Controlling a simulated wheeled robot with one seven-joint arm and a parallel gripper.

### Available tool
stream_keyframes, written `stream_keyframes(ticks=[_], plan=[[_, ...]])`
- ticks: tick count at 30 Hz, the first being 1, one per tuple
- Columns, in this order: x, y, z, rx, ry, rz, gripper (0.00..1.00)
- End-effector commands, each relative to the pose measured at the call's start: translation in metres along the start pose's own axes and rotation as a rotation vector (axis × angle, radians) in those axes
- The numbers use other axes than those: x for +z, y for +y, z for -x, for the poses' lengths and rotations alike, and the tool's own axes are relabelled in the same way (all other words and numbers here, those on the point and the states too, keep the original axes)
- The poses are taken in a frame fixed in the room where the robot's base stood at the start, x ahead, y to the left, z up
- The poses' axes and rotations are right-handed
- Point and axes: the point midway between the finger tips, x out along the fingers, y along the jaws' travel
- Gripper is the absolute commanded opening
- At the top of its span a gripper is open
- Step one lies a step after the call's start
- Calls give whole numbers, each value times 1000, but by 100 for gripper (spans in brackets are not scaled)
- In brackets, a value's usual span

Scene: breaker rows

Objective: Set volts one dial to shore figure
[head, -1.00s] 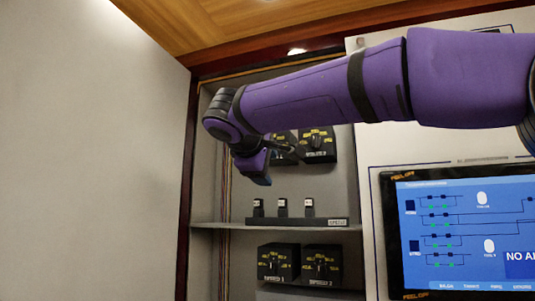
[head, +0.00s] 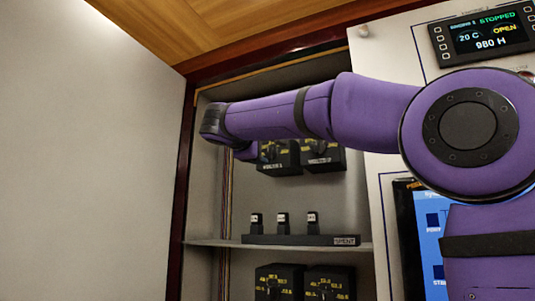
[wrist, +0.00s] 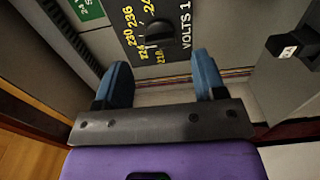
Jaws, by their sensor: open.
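The volts one dial (wrist: 160,33) shows in the wrist view as a black panel lettered VOLTS 1, with a black knob and yellow figures including 230 and 236. The knob's exact setting is hard to tell. In the head view its box (head: 279,157) is the left one of the upper pair, partly behind my arm. My gripper (wrist: 163,80) is open, its two blue fingers apart with nothing between them. The knob lies just beyond the fingertips, roughly between them and not gripped. In the head view my gripper (head: 246,152) is mostly hidden by my wrist.
A second dial box (head: 322,155) stands right beside the first. Below are three small black switches (head: 283,222) on a shelf strip, then another pair of dial boxes (head: 279,282). The cabinet wall is on the left; a screen (head: 427,235) is partly hidden by my arm.

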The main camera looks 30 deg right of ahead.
Motion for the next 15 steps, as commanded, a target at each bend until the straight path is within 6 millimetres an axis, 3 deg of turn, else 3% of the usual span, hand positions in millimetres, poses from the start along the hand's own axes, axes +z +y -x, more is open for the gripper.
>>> stream_keyframes(ticks=[6,15], plan=[[0,0,-32,0,0,0,64],[0,0,-47,-1,1,0,64]])
